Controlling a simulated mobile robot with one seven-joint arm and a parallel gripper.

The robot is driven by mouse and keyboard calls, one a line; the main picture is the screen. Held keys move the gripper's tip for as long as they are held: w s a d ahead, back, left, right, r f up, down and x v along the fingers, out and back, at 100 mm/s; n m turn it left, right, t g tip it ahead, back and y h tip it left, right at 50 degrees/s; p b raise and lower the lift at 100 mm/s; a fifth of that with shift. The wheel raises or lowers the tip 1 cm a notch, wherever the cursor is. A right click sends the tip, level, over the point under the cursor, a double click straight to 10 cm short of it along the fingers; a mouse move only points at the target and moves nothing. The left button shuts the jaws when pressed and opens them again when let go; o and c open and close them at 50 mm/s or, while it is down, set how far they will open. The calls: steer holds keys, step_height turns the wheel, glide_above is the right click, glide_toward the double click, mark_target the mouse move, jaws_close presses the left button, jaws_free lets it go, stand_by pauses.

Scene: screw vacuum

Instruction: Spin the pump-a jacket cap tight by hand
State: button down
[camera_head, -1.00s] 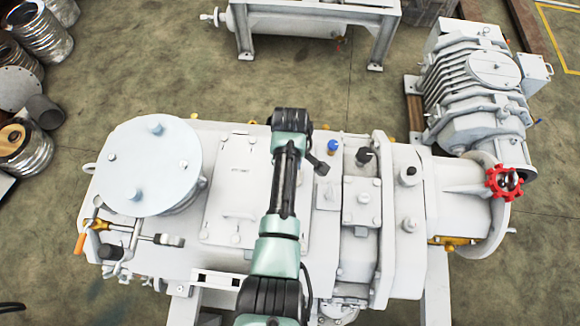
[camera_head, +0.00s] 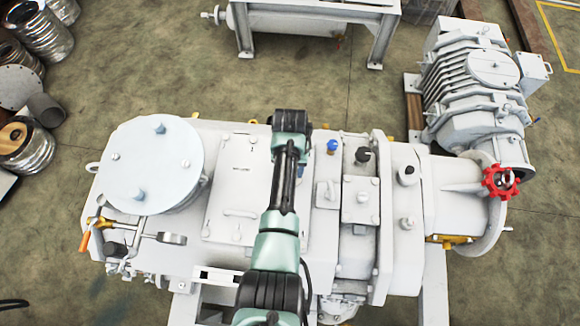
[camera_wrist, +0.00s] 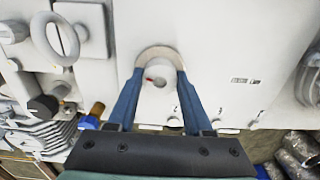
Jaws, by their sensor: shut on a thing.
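The jacket cap (camera_wrist: 158,73) shows in the wrist view as a small pale round cap with a red mark, on a tan ring on the white pump housing. My gripper (camera_wrist: 160,76) has its two blue fingers on either side of this cap and is shut on it. In the head view the cap is hidden behind my arm, and only a little blue of my gripper shows beside the wrist. The white pump body (camera_head: 237,188) lies under my arm.
A large round flange cover (camera_head: 150,165) stands on the left of the pump. A blue cap (camera_head: 332,146) and a black knob (camera_head: 362,154) stand right of my arm. A red handwheel (camera_head: 501,182) is far right. A lifting ring (camera_wrist: 55,38) shows upper left in the wrist view.

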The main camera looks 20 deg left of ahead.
steer(key=shift+w+r+m, duration=0.1)
steer(key=shift+r+m, duration=0.05)
steer(key=shift+m, duration=1.35)
steer(key=c, duration=0.5)
jaws_free()
steer(key=shift+o, duration=1)
step_height(320, 180, up, 13)
steer(key=b, duration=0.1)
